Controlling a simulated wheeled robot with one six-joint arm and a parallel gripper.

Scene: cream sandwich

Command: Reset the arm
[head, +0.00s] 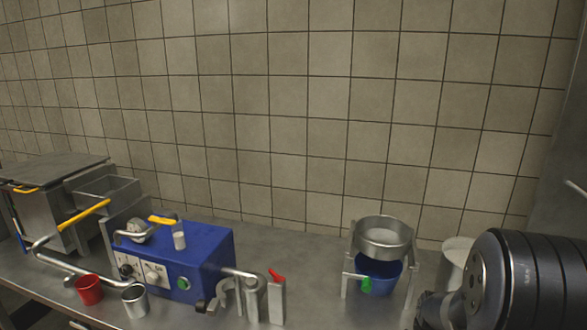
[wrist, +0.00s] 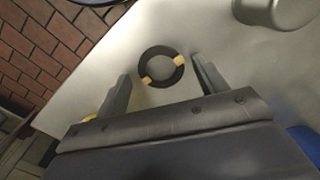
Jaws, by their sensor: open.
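My gripper (wrist: 162,66) shows in the wrist view with its two dark fingers spread apart and nothing held between them. Below it, a black ring with two tan patches (wrist: 144,62) lies on the pale metal surface (wrist: 100,68). The ring appears in the gap between the fingers, but I cannot tell how far below them it is. In the head view, a dark, rounded part of my arm fills the lower right corner. The gripper's fingers are not visible there.
A blue machine (head: 208,250) stands mid-counter, with a red cup (head: 89,291) and metal cup (head: 134,301) before it. A sieve (head: 384,238) sits on a stand above a blue bucket (head: 379,270). A pale container (head: 455,250) is close to my arm. A tiled wall (head: 300,110) rises behind.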

